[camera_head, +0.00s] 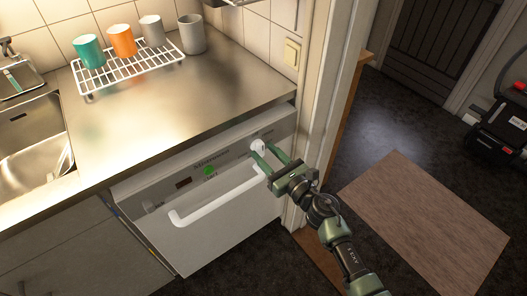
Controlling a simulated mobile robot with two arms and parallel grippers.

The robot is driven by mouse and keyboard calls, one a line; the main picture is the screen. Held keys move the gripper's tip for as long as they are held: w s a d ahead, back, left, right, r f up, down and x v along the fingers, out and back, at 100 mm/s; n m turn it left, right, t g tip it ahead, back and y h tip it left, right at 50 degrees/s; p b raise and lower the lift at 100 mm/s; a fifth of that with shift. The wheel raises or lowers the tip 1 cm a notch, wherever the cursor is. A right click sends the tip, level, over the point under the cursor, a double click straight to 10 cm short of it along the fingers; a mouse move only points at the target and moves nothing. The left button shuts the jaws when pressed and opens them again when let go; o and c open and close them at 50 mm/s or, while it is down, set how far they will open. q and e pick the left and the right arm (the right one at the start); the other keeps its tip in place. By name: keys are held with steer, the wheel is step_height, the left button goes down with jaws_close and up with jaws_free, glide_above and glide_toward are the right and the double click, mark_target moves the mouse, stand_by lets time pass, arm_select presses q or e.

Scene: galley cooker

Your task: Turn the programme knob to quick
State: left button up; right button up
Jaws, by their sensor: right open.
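The white programme knob (258,145) is at the right end of the control panel on the white appliance (228,215) under the counter. My right gripper (261,151) comes in from the lower right. Its green fingers are apart, with their tips at the lower side of the knob. I cannot tell whether they touch it. The fingers partly cover the knob's lower edge, and the markings around it are too small to read. My left gripper is not in view.
A white bar handle (215,203), a green spot (209,170) and a small dark display (183,183) are on the appliance front. A door frame (326,110) stands close right of the panel. A wire rack (125,70) with several cups is on the counter.

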steer(key=shift+w+a, duration=0.35)
steer(key=shift+w, duration=0.2)
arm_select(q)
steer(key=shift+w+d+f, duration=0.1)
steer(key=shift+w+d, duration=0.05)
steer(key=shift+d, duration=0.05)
arm_select(e)
jaws_close()
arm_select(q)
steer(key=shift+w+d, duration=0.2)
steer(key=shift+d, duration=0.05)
